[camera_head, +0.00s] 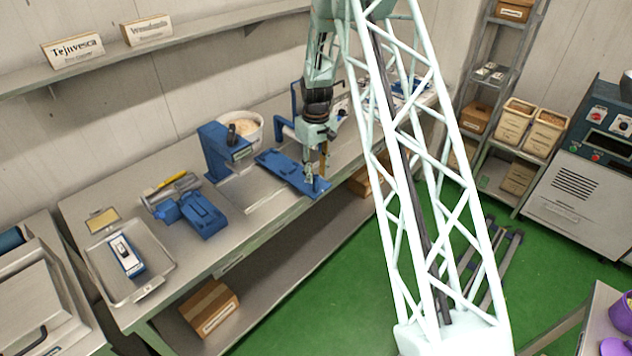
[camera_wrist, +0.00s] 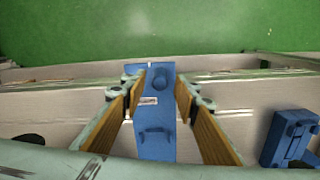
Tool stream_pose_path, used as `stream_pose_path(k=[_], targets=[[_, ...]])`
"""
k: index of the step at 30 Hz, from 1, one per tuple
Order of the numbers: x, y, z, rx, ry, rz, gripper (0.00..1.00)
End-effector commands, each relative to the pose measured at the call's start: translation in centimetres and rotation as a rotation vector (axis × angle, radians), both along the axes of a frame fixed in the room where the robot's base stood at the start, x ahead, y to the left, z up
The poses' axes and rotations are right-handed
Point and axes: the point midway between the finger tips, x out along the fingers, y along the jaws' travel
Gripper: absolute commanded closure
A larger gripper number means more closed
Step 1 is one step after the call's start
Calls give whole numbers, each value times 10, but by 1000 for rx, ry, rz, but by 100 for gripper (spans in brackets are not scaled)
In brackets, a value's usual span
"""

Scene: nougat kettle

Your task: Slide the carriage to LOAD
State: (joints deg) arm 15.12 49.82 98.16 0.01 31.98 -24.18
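A long flat blue plate (camera_head: 283,168), which looks like the carriage, lies on the grey bench and reaches its front edge. The wrist view shows the blue plate (camera_wrist: 155,117) with a round knob (camera_wrist: 160,83), a small label and a low handle (camera_wrist: 154,134). The label is too small to read, and I see no LOAD mark. My gripper (camera_head: 317,177) is over the plate's front end. In the wrist view, my gripper (camera_wrist: 160,86) is open, its two fingers on either side of the knob with gaps showing. I cannot tell how high the fingertips are.
Another blue fixture (camera_head: 203,214) and a tray (camera_head: 103,258) holding a blue-and-white device are farther left. A blue frame (camera_head: 285,128) stands behind the plate.

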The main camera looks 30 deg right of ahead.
Motion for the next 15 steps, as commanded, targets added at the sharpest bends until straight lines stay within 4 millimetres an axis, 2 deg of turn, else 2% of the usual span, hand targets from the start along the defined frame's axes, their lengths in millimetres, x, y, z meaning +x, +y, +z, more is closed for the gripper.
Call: stream_pose_path(k=[9,15], targets=[[-1,0,-31,1,2,0,72],[0,0,-43,0,0,0,72]])
